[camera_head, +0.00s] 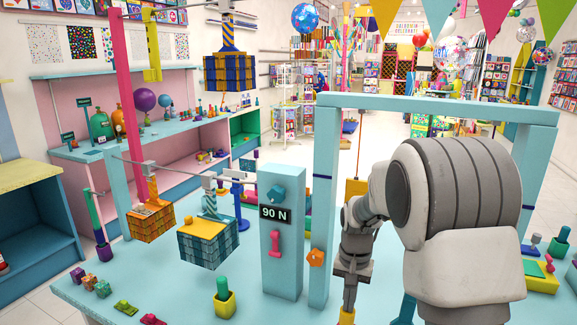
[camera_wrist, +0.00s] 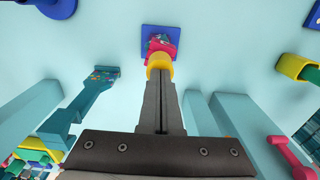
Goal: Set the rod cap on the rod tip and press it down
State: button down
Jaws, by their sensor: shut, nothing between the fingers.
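My gripper (camera_wrist: 160,84) is shut with nothing between its fingers. It points down, and its tips are right at a yellow ring-like piece (camera_wrist: 158,62) that looks like the rod cap. Whether they touch it I cannot tell. Beyond the yellow piece, a pink and red part (camera_wrist: 160,44) shows over a blue square base (camera_wrist: 174,34); the rod tip itself is hidden. In the head view my gripper (camera_head: 349,303) is low over the table, with the yellow piece (camera_head: 347,316) just below it at the bottom edge.
A turquoise frame (camera_head: 323,200) and a post marked 90 N (camera_head: 283,255) stand left of my arm. A yellow cup (camera_head: 222,305) holds a green peg (camera_head: 222,286). Checked boxes, one blue (camera_head: 208,245) and one orange (camera_head: 152,222), hang further left.

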jog(key=shift+s+f, duration=0.1)
jog(key=shift+f, duration=0.1)
jog(key=shift+r+p, duration=1.1)
jog(key=shift+r, duration=0.45)
jog(key=shift+r, duration=0.15)
notch_tip(320, 180, up, 3)
jog(key=shift+r+p, duration=0.1)
jog(key=shift+p, duration=1.1)
jog(key=shift+r, duration=0.35)
